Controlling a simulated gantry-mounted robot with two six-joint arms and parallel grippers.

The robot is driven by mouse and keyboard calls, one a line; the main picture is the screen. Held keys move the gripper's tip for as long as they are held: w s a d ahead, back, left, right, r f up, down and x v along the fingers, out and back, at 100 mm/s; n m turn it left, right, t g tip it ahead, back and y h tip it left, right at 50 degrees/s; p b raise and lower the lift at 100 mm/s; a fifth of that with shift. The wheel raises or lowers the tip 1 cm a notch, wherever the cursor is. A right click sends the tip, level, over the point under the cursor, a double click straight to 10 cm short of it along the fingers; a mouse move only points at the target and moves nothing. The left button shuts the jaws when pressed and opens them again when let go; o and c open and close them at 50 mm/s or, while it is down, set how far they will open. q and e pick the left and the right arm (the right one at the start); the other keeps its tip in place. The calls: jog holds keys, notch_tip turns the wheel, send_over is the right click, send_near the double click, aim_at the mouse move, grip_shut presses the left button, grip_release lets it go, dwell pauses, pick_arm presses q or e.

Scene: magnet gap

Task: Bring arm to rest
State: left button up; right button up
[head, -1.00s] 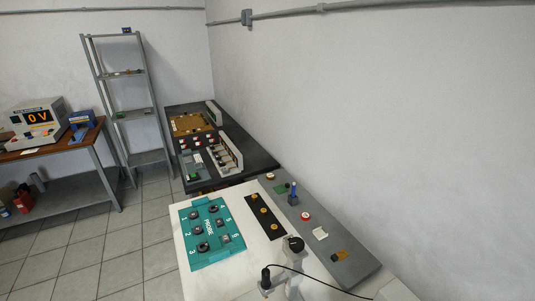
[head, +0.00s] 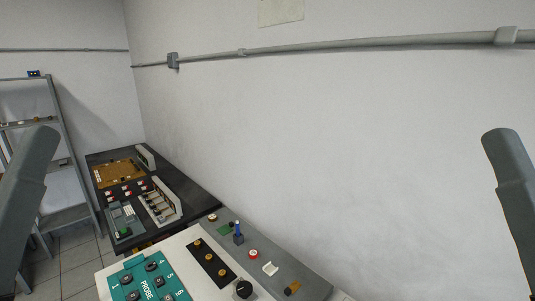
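One of my arm links (head: 25,195) rises at the left edge of the head view, and another (head: 511,195) rises at the right edge. Both are grey and stand over the scene without touching anything that I can see. Neither gripper shows in the head view, so I cannot see whether they hold anything.
A white bench with a teal PROBE panel (head: 143,284), a black strip with brass knobs (head: 211,262) and a grey strip (head: 262,257) of small parts lies at the bottom. A black table (head: 197,197) stands behind it.

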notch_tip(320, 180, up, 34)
jog(key=p, duration=3.2)
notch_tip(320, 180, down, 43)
jog(key=b, duration=4.3)
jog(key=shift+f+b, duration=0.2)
jog(key=shift+b, duration=0.2)
